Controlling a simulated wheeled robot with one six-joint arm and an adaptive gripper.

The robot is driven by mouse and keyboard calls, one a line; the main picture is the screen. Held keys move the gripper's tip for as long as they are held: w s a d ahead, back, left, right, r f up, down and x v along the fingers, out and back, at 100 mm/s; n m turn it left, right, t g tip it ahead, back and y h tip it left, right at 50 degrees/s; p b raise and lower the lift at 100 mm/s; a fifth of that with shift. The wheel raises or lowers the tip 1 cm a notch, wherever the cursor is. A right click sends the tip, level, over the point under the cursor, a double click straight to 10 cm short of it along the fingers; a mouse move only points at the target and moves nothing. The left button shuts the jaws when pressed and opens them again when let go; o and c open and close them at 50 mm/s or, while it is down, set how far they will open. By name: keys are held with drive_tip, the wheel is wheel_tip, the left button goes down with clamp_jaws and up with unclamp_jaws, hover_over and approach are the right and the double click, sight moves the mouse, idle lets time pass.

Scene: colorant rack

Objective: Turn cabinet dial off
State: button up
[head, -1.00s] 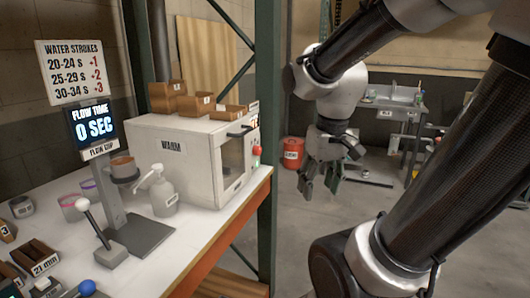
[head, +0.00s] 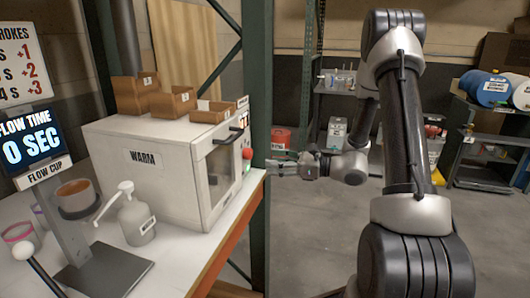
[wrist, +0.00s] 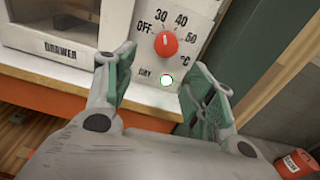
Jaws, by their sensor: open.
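The white WARM cabinet (head: 150,185) sits on the bench at left in the head view. The dial's pale mark points roughly upward, between 30 and 40, not at OFF. The dial also shows small and red in the head view (head: 247,154). My gripper (wrist: 162,60) is open and empty, its green-padded fingers spread left and right below the dial. In the head view my gripper (head: 283,166) is just right of the cabinet front, pointing at it.
A small green-lit indicator (wrist: 166,79) is below the dial. The bench's orange front edge (head: 215,262) runs under the cabinet. A soap-type pump bottle (head: 134,220) stands before the cabinet.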

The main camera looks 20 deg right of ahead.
sight(248, 154)
drive_tip(key=shift+m+t, duration=0.3)
drive_tip(key=x, duration=0.5)
drive_tip(key=r+x, duration=0.1)
drive_tip(key=x, duration=0.2)
drive_tip(key=shift+w, duration=0.15)
drive_tip(key=c, duration=1)
drive_tip(key=shift+c, duration=0.2)
drive_tip(key=n, duration=0.8)
drive_tip(key=shift+n, duration=0.4)
